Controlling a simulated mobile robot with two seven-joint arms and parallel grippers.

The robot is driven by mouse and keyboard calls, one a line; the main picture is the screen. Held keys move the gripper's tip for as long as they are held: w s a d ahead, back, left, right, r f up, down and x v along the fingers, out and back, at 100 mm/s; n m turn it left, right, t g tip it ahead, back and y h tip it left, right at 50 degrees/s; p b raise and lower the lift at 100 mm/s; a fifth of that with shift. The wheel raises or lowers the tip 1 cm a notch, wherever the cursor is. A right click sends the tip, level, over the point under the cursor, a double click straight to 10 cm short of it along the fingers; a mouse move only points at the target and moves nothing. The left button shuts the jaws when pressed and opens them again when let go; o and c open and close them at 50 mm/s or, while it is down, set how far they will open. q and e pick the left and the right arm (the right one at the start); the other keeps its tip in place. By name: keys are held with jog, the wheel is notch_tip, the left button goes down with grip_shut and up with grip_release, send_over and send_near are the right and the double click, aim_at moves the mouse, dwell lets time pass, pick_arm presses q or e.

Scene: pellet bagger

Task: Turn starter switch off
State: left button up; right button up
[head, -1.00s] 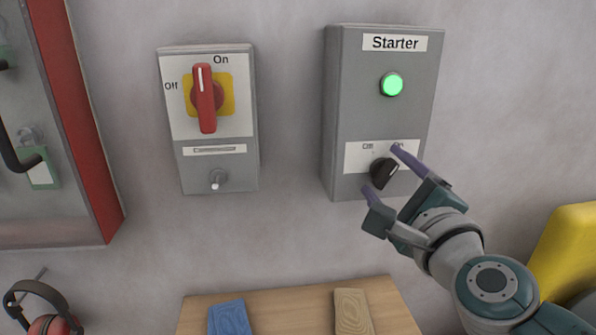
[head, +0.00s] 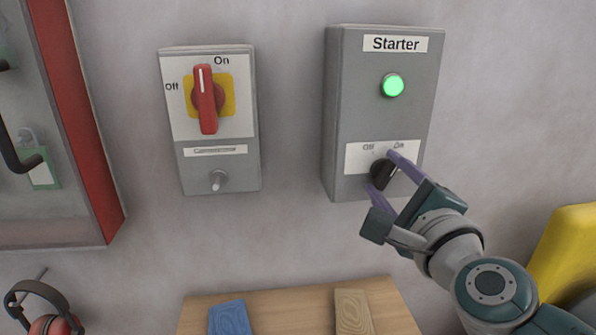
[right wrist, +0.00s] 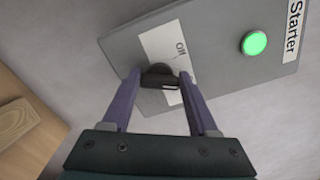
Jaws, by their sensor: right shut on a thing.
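The grey starter box (head: 352,105) is on the wall in the head view, labelled "Starter", with a lit green lamp (head: 392,86). Its black rotary switch (head: 380,174) sits low on a white plate marked Off and On. The knob looks turned toward On. My right gripper (head: 386,171) is shut on the knob, one purple finger on each side. In the right wrist view the knob (right wrist: 159,77) sits between the two fingertips, and part of the plate lettering is covered by a finger. My left gripper is not in view.
A second grey box (head: 219,174) with a red handle (head: 207,100) on a yellow plate, turned to On, hangs to the left. A red-framed cabinet (head: 84,120) is at far left. A wooden board (head: 285,310) with blue and tan pieces lies below. Something yellow (head: 570,250) stands at right.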

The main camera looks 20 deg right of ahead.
jog(key=n+p, duration=0.1)
jog(key=n, duration=0.5)
jog(key=shift+f+n, duration=0.1)
jog(key=shift+n, duration=0.2)
jog(key=n+p, duration=0.1)
jog(key=n, duration=0.3)
jog(key=shift+f, duration=0.15)
jog(key=shift+n, duration=0.3)
jog(key=o, duration=1.4)
jog(key=v, duration=1)
